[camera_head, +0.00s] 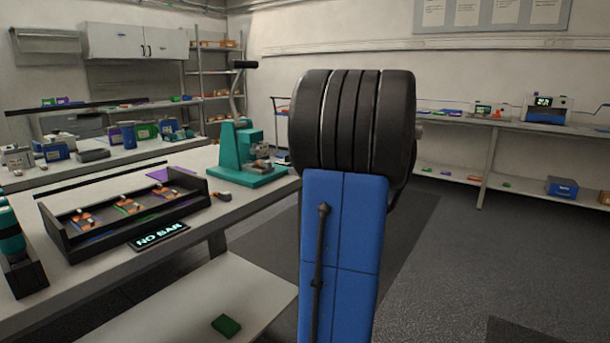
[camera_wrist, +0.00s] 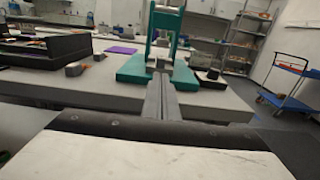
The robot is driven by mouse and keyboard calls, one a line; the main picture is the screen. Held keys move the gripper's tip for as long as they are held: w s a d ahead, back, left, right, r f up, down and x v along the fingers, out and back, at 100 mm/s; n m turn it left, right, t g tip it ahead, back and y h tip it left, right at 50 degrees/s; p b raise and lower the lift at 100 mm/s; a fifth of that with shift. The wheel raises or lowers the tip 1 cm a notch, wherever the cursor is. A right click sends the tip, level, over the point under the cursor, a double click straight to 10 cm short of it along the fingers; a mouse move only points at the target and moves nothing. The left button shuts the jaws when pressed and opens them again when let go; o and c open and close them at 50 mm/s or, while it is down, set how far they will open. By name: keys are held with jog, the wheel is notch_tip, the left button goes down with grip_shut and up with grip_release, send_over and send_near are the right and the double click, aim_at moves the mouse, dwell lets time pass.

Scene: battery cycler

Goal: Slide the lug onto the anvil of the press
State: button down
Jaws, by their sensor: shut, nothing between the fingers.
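The teal press (camera_head: 238,150) stands near the right end of the workbench, its lever raised. Its grey metal parts, at the anvil area (camera_head: 260,166), show above the base. In the wrist view the press (camera_wrist: 134,68) is straight ahead. My gripper (camera_wrist: 160,78) is shut and empty, its fingers pointing at the press and covering part of its middle; I cannot tell whether they touch it. In the head view my arm hides the gripper. A small grey-and-orange piece (camera_head: 222,196) lies on the bench left of the press; I cannot tell whether it is the lug.
A black tray (camera_head: 66,250) with orange-and-white pieces stands left on the bench (camera_head: 240,204), behind a "NO BAR" sign (camera_head: 159,236). A purple sheet (camera_wrist: 120,50) lies near the press. A blue cart (camera_wrist: 285,100) stands on the floor at right in the wrist view.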

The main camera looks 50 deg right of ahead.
aim_at(270, 165)
jog(key=w, duration=0.8)
jog(key=shift+w+a, duration=0.35)
jog(key=shift+w, duration=0.05)
jog(key=shift+w+a, duration=0.1)
jog(key=shift+w, duration=0.8)
jog(key=shift+s, duration=0.1)
